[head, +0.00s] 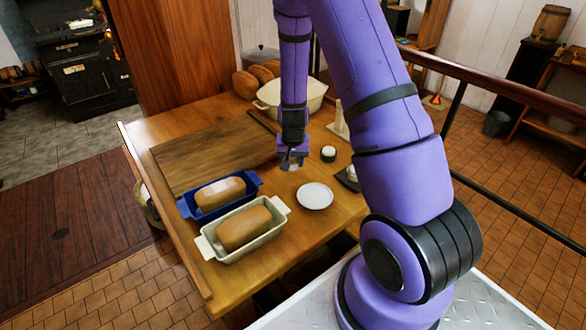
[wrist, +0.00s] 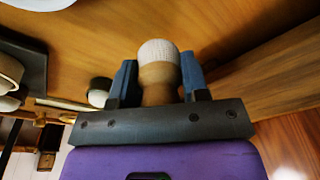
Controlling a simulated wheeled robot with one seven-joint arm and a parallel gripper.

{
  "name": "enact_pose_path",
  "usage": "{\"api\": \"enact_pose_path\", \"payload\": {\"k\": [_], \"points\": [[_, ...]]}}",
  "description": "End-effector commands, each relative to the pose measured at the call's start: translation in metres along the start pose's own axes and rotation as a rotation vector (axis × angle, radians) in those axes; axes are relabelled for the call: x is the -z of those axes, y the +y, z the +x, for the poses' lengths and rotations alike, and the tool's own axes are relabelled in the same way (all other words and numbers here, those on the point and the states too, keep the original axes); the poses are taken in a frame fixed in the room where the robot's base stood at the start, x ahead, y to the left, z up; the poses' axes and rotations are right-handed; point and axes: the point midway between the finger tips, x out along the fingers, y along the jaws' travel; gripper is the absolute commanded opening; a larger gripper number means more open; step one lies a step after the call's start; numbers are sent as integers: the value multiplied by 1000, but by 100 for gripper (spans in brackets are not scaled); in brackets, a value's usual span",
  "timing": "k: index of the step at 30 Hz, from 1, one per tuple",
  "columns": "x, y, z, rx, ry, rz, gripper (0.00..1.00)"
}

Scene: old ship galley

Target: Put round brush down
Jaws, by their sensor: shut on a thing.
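My gripper (head: 290,163) is low over the wooden table (head: 233,268), behind the white plate and at the right end of the dark board. In the wrist view my gripper (wrist: 159,82) is shut on the round brush (wrist: 158,52), with a finger on each side of its brown wooden body. The brush has a pale, textured round end that points away from the gripper. In the head view the brush is small and mostly hidden by my gripper. I cannot tell whether it touches the table.
A white plate (head: 314,196) lies in front of my gripper. A small dark pot with a white top (head: 328,153) stands just right. A blue loaf pan (head: 186,208) and a cream loaf pan (head: 216,251) hold bread. A dark board (head: 205,160) and cream dish (head: 268,100) lie behind.

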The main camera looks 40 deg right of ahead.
Motion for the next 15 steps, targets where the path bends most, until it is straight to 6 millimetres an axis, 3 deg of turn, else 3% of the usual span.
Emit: {"api": "enact_pose_path", "payload": {"k": [7, 15], "points": [[-6, 0, 32, 0, -3, 0, 16], [-6, 0, 35, 1, 0, -1, 16]]}}
